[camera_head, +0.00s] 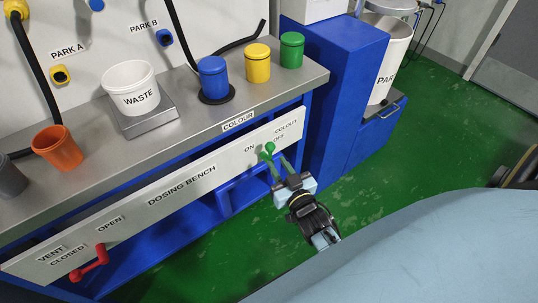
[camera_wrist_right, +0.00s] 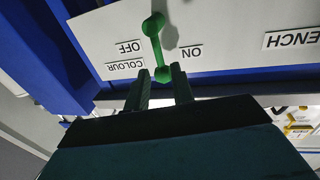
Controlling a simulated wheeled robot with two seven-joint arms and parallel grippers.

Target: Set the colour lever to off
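The green colour lever (camera_head: 269,147) is on the white front panel, with its knob between the ON and OFF labels. In the right wrist view the lever (camera_wrist_right: 158,48) appears upside down, with OFF on the left and ON on the right. My right gripper (camera_head: 276,162) is just in front of the lever. Its fingers (camera_wrist_right: 162,76) are apart, one on each side of the lever's near knob. A small gap shows at the left finger; I cannot tell whether the right finger touches the knob. My left gripper is not in view.
A red vent lever (camera_head: 90,263) sits at the panel's left end. The bench top (camera_head: 190,120) holds a white waste tub (camera_head: 131,88) and blue, yellow, green and orange cups. A blue cabinet (camera_head: 340,90) stands right of the bench. Green floor is free farther right.

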